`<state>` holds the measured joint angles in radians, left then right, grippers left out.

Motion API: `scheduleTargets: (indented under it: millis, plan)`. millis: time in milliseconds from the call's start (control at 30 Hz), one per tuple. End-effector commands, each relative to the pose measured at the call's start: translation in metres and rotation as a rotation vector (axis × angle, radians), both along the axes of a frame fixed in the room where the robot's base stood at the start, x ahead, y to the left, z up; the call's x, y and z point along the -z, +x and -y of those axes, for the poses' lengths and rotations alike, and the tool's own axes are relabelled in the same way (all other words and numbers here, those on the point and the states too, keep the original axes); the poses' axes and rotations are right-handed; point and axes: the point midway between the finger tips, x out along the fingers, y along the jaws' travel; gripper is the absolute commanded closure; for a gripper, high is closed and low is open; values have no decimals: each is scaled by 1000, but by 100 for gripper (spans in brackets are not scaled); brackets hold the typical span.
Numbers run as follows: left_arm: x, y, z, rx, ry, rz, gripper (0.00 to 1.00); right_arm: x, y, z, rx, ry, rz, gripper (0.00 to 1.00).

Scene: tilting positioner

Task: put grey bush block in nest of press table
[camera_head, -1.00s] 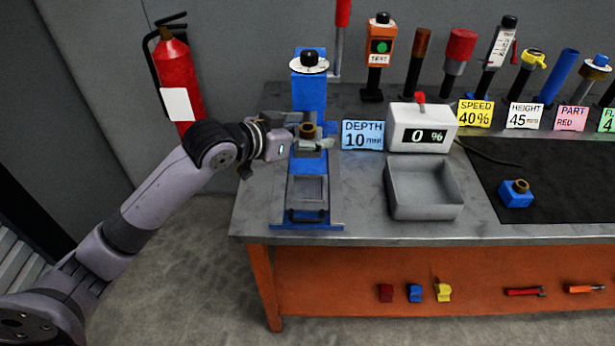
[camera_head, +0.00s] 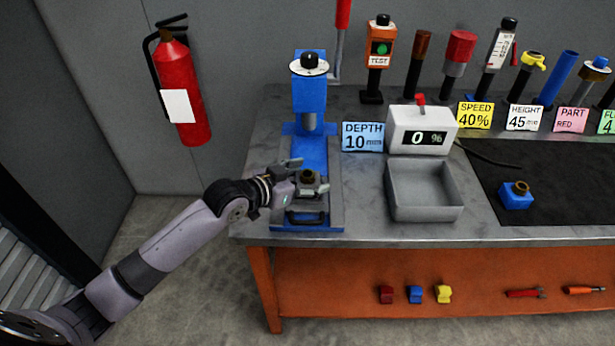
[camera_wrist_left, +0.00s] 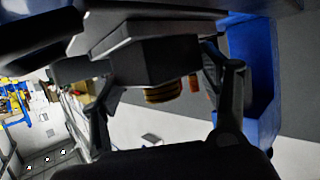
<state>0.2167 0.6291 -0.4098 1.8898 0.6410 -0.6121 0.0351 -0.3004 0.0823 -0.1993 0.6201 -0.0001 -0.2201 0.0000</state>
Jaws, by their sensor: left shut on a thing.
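The grey bush block (camera_head: 307,189) with its brown bush on top is at the front part of the blue press (camera_head: 310,95), over the place of the nest in the press table (camera_head: 336,218). The block hides the nest, and I cannot tell whether it sits in it or is just above. My left gripper (camera_head: 303,179) comes in from the left and is shut on the block. In the left wrist view, the grey block (camera_wrist_left: 155,62) is between the fingers, with the copper-coloured bush (camera_wrist_left: 163,93) showing beside it. My right gripper is not in view.
A grey open tray (camera_head: 424,215) and a white display box (camera_head: 422,130) stand right of the press. A blue bush block (camera_head: 515,196) lies on the black mat (camera_head: 570,180). Several tools stand along the back. A fire extinguisher (camera_head: 180,95) hangs on the wall.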

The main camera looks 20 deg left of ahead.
Motion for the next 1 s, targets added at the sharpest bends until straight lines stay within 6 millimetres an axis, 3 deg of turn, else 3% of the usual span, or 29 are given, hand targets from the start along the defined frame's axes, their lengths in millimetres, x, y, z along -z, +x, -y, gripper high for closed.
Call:
scheduleTargets:
  millis: [233, 267, 533, 867, 1000]
  plan:
    - [-3, 1, 1, 0, -3, 7, 92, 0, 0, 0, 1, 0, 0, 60]
    - [1, 0, 0, 1, 0, 0, 29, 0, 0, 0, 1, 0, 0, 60]
    - [1, 0, 0, 1, -1, -2, 11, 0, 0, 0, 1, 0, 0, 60]
    - [-1, 0, 0, 1, 0, 0, 11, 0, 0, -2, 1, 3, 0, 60]
    - [-4, -10, -6, 0, 1, 0, 11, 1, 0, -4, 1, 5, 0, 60]
